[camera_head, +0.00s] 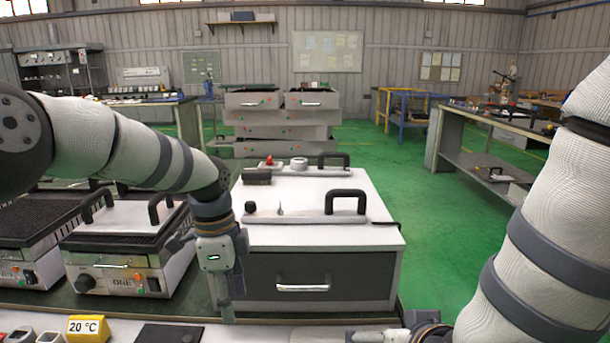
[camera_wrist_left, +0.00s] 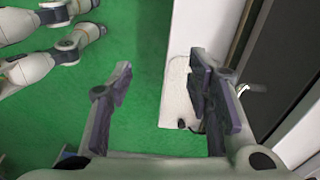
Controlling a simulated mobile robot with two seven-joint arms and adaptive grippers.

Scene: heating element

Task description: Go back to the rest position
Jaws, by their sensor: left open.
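My left gripper (camera_head: 222,296) hangs fingers-down in front of the left front corner of the white machine with a dark drawer front (camera_head: 330,280). In the left wrist view its two fingers (camera_wrist_left: 162,92) stand wide apart, with nothing between them. Green floor and the machine's white edge (camera_wrist_left: 180,85) show beyond. My right arm comes in from the right in the head view. Part of my right gripper (camera_head: 385,336) shows at the bottom edge; its fingers are not clear enough to tell their state.
Contact grills (camera_head: 115,245) stand left of the white machine. A yellow "20 °C" display (camera_head: 88,328) and a dark plate (camera_head: 170,334) are on the near surface. A drawer cabinet (camera_head: 282,115) stands behind. Green floor (camera_head: 420,215) is clear to the right.

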